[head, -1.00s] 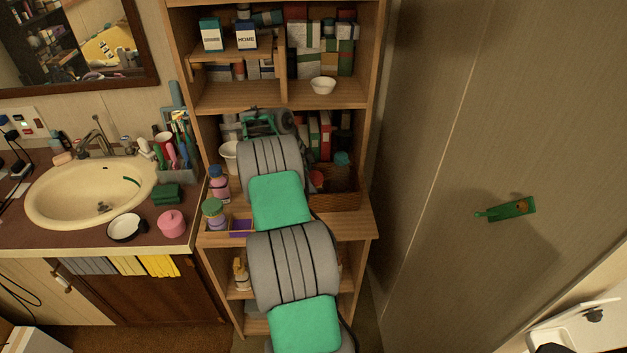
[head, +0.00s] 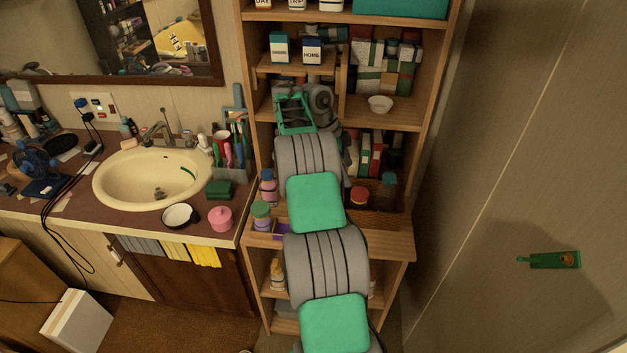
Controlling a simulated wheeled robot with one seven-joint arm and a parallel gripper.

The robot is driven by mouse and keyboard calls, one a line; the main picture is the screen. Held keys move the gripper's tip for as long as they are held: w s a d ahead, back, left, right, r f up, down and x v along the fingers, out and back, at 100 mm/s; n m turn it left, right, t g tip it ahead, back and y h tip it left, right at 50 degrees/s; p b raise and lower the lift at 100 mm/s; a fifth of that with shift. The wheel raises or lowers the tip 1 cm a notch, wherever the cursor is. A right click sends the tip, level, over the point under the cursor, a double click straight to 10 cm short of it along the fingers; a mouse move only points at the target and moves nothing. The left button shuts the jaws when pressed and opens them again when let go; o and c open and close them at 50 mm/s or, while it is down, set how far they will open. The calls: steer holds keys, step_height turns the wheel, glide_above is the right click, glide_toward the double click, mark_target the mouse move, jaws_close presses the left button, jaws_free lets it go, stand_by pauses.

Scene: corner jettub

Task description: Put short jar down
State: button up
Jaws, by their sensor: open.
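My gripper (head: 294,114) is open, up at the shelf unit in the head view, in front of the board of the middle shelf. I see nothing held between its fingers. I cannot tell which container is the short jar. Candidates are a squat pink jar (head: 220,218) on the sink counter, a red-lidded jar (head: 359,195) and a teal-lidded jar (head: 388,180) at the basket, and a green-lidded jar (head: 261,214) at the shelf's left edge. My arm hides the middle of the lower shelf.
The wooden shelf unit (head: 425,130) has an upper compartment with boxes and a white bowl (head: 380,104). The sink (head: 150,178) is further left.

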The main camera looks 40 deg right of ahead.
steer(key=w+a+r+n+t, duration=0.1)
steer(key=a+r+n+t, duration=0.1)
steer(key=a+r+n, duration=0.45)
steer(key=w+a+r+n+t, duration=0.1)
steer(key=a+r+n, duration=0.25)
steer(key=a, duration=0.55)
steer(key=w+a+r+n+t, duration=0.1)
steer(key=a+r+n+t, duration=0.1)
steer(key=a+r+n, duration=0.35)
steer(key=s+a+f+n+t+y, duration=0.1)
steer(key=s+a+f+n, duration=0.1)
steer(key=s+a+n, duration=0.2)
steer(key=s+a+f+n+y, duration=0.1)
steer(key=s+a+n, duration=0.3)
steer(key=a, duration=0.7)
steer(key=s+a+f+n+t, duration=0.1)
steer(key=s+a+f+n, duration=0.1)
steer(key=s+a+n, duration=0.2)
steer(key=s+a, duration=0.1)
steer(key=a, duration=0.2)
steer(key=shift+a+f+t+y, duration=0.3)
steer(key=shift+a+f+y, duration=0.1)
steer(key=shift+n, duration=0.25)
steer(key=shift+d, duration=0.1)
